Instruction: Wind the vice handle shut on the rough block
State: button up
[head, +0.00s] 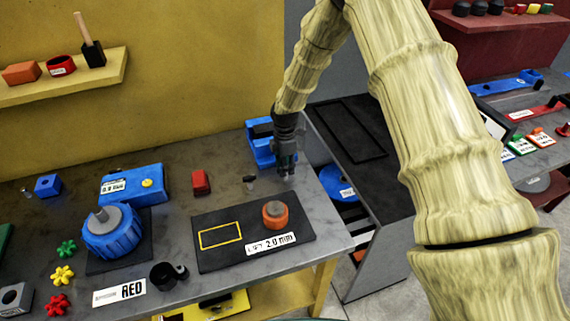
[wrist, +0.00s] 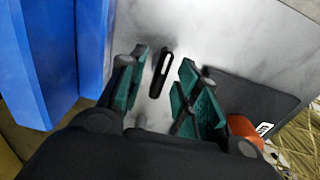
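The blue vice (head: 258,152) stands at the back right of the grey bench, and its blue body fills the left of the wrist view (wrist: 88,45). A dark block (head: 262,128) shows at its top; I cannot tell if it is the rough block. My gripper (head: 288,172) points down just right of the vice. In the wrist view its green-padded fingers (wrist: 160,85) are apart. A thin black bar with a pale slot (wrist: 161,70) shows between them, apart from both pads. It may be the vice handle; I cannot tell. The head view hides the handle.
A black mat (head: 212,258) with an orange round part (head: 275,214) lies in front. A small grey-black piece (head: 249,183) and a red block (head: 201,182) stand left of my gripper. A blue rotary unit (head: 112,235) is further left. An open drawer (head: 345,205) is at right.

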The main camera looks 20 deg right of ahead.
jog(key=shift+f, duration=0.2)
grip_shut()
